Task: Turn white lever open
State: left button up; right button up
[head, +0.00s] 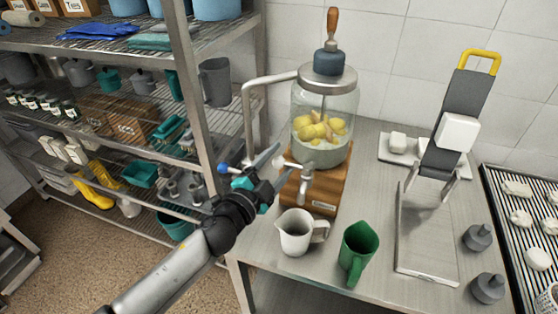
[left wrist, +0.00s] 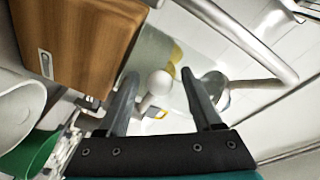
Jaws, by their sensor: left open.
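The white lever ends in a round white knob (left wrist: 158,82) on a short pale stalk. In the left wrist view it stands between the fingers of my left gripper (left wrist: 160,92), with a gap on both sides. In the head view my left gripper (head: 282,162) is open beside the front of the glass jar (head: 325,115), which has a metal lid and holds yellow fruit in liquid. The metal tap (head: 306,186) projects from the wooden base (head: 325,192). The fingers partly hide the lever's area there. My right gripper is not in view.
A white jug (head: 295,232) and a green jug (head: 357,252) stand before the wooden base. A curved metal pipe (head: 262,82) passes left of the jar. Wire shelves (head: 150,155) stand at left. A slicer-like stand (head: 455,125) is at right on the metal table.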

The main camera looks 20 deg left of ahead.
pick_arm(q)
jog(key=shift+w, duration=0.1)
jog(key=shift+c, duration=0.4)
grip_shut()
dwell(1.0)
